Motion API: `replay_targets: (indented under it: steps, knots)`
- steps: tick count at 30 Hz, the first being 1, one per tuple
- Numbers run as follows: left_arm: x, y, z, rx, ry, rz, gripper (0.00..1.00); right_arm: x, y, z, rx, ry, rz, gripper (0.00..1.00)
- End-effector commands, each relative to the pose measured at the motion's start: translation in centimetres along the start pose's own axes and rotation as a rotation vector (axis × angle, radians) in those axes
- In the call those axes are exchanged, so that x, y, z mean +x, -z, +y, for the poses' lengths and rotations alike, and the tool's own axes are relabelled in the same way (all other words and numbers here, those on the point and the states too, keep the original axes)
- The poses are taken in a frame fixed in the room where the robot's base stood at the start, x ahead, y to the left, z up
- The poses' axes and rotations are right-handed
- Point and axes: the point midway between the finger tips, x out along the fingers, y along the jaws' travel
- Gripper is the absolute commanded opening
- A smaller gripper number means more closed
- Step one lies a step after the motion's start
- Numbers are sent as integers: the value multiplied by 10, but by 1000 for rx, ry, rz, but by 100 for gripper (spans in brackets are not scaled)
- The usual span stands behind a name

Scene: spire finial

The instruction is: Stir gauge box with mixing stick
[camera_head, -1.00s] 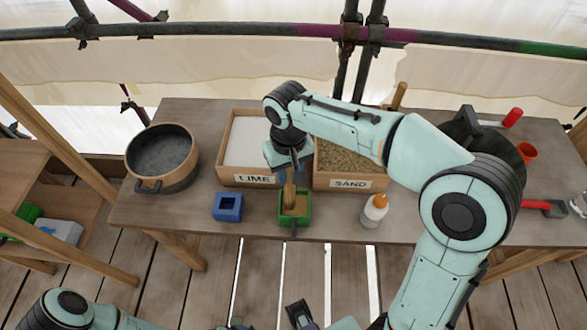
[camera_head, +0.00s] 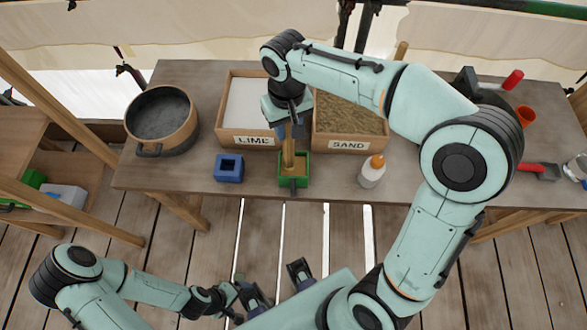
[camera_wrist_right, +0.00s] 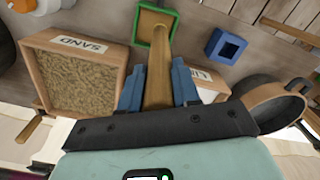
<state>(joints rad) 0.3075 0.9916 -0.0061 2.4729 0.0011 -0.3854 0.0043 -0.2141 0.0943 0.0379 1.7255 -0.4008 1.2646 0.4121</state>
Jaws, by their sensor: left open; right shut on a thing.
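The gauge box (camera_head: 302,181) is a small open green box near the front edge of the table. It also shows in the right wrist view (camera_wrist_right: 138,28), with brown material in it. My right gripper (camera_head: 285,128) is above the box, shut on the wooden mixing stick (camera_head: 288,155). In the right wrist view the stick (camera_wrist_right: 158,75) runs between the blue fingers (camera_wrist_right: 157,90) to the box, its lower end over or in the opening; the depth of the tip is hidden. My left gripper (camera_head: 277,284) is open and empty, low in front of the table.
Behind the box stand the lime tray (camera_head: 247,140) and the sand tray (camera_head: 348,144). A blue block with a square hole (camera_head: 229,168) is to its left, a white bottle with an orange cap (camera_head: 371,174) to its right. A dark pot (camera_head: 160,120) stands far left.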

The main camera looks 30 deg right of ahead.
Motion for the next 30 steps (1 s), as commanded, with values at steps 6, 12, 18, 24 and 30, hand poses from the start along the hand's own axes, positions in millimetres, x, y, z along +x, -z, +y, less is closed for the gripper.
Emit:
replay_targets:
  steps: [6,12,18,24,30]
  knots:
    - [-18,3,8,3,-3,8,91,-21,1,0,0,1,3,0]
    - [-31,7,14,6,-5,15,91,-38,1,0,0,1,4,0]
    - [-44,12,20,9,-8,23,91,-53,1,0,0,1,3,0]
    - [-57,17,27,12,-11,32,91,-69,1,0,-1,0,3,0]
    - [-70,24,34,15,-15,41,91,-85,1,0,-1,1,4,0]
